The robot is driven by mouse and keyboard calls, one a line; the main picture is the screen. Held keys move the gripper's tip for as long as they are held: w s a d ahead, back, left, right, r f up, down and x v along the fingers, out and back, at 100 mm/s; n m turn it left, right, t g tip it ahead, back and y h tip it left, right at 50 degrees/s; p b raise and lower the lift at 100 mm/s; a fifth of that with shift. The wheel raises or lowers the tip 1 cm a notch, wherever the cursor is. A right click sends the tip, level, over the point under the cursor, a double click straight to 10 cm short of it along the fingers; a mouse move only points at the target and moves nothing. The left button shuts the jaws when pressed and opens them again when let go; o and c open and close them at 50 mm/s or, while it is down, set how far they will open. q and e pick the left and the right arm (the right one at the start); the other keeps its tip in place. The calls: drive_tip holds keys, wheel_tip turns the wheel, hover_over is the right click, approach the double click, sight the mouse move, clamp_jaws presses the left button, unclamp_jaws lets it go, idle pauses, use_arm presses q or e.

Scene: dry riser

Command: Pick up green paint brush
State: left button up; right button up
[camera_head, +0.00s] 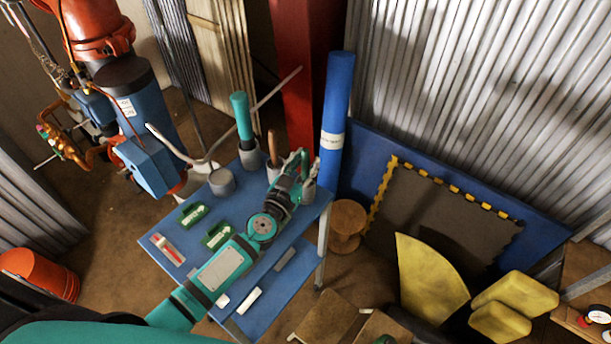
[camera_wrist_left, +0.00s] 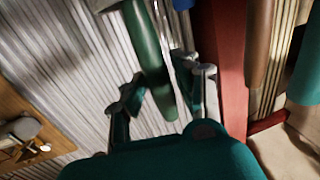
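The green paint brush (camera_wrist_left: 153,62) shows in the left wrist view as a dark green handle between the two fingers of my left gripper (camera_wrist_left: 165,82). Gaps show on both sides of the handle, so the fingers are open around it and not closed on it. In the head view my left gripper (camera_head: 298,175) is at the right back corner of the blue table (camera_head: 187,238), by a grey cup, and covers most of the brush. A brown handle (camera_head: 272,148) and a thick teal handle (camera_head: 242,116) stand in grey cups to the left. My right gripper is not in view.
A blue roll (camera_head: 337,110) stands close to the right of my left gripper, by a red column (camera_head: 301,75). Green packs (camera_head: 193,214) and a red-and-white item (camera_head: 167,249) lie on the table. A wooden spool (camera_head: 347,226) stands on the floor at right.

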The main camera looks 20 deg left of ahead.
use_arm(q)
clamp_jaws()
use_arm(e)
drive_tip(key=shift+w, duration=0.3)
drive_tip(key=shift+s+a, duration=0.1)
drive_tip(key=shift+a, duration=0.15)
